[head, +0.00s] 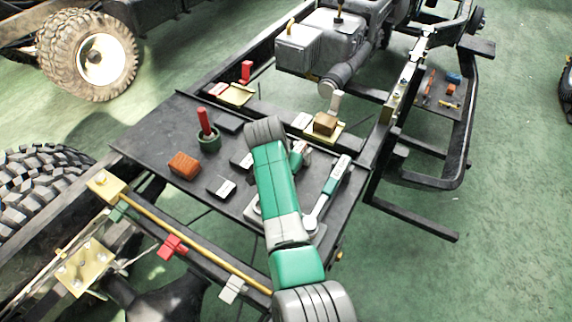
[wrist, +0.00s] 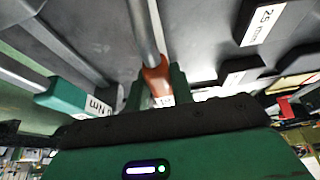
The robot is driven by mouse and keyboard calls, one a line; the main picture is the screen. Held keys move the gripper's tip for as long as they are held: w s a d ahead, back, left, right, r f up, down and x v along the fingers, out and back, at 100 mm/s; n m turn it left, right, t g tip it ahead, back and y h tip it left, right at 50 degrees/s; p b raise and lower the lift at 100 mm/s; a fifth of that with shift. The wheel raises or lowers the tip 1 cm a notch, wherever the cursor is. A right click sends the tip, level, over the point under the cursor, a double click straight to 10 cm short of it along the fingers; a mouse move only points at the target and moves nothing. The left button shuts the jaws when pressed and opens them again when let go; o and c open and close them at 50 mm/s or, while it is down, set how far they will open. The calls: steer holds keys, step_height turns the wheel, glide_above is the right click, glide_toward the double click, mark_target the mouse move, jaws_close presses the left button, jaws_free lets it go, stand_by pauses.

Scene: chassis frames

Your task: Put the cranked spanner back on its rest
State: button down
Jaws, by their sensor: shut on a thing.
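In the wrist view my gripper (wrist: 154,92) is shut on the orange handle of a tool, which I take for the cranked spanner (wrist: 157,76). Its grey metal shaft runs away from the jaws to the top edge; its far end is out of view. In the head view my gripper (head: 300,156) is low over the dark tray, mostly hidden behind my arm. A green-handled spanner (head: 336,175) lies to its right; its handle also shows in the wrist view (wrist: 75,97), left of the jaws. I cannot tell which fixture is the rest.
Black labelled blocks (head: 221,188) stand on the tray (head: 150,140). A brown block (head: 184,165) and a green cup with a red handle (head: 208,142) stand at left. A brass rail (head: 215,257) edges the front.

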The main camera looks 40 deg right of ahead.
steer(key=c, duration=1.1)
jaws_free()
step_height(320, 180, up, 7)
steer(key=p, duration=0.6)
steer(key=shift+r+p, duration=0.15)
steer(key=shift+p, duration=0.15)
